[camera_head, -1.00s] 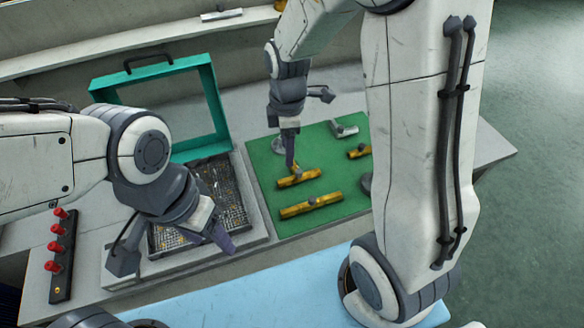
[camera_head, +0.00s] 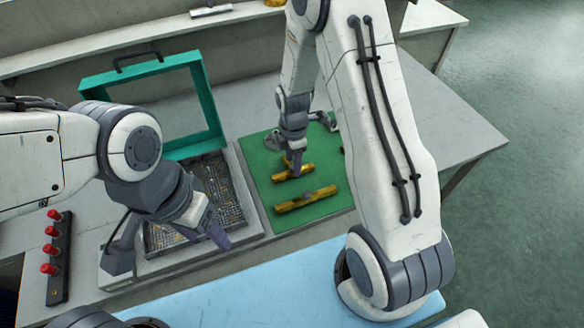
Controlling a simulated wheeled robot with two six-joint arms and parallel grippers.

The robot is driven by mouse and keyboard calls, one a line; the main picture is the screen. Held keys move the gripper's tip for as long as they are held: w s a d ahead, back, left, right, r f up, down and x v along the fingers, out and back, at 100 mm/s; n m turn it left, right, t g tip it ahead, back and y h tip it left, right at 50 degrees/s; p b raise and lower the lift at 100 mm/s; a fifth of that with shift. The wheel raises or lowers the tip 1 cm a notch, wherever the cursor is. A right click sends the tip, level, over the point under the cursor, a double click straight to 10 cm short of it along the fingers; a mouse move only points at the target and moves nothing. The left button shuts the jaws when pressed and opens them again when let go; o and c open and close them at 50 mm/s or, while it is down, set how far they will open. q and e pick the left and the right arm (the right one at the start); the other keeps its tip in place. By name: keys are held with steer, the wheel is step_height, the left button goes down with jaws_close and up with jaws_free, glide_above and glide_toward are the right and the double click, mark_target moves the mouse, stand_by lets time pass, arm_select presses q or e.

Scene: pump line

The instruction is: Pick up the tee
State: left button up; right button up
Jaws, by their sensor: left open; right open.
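I cannot tell for sure which one the task calls the tee. My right gripper (camera_head: 297,170) points down at the shorter fitting and is open. Its fingers overlap the fitting's middle in the picture, and I cannot tell whether they touch it. My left gripper (camera_head: 218,236) is open and empty over the front right edge of the wire-mesh tray (camera_head: 190,240).
A teal frame with a handle (camera_head: 207,95) stands upright behind the tray. A black strip with red knobs (camera_head: 60,260) lies at the left. My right arm hides the mat's right side. The grey bench right of that arm is clear.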

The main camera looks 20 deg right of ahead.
steer(key=shift+f, duration=0.65)
jaws_close()
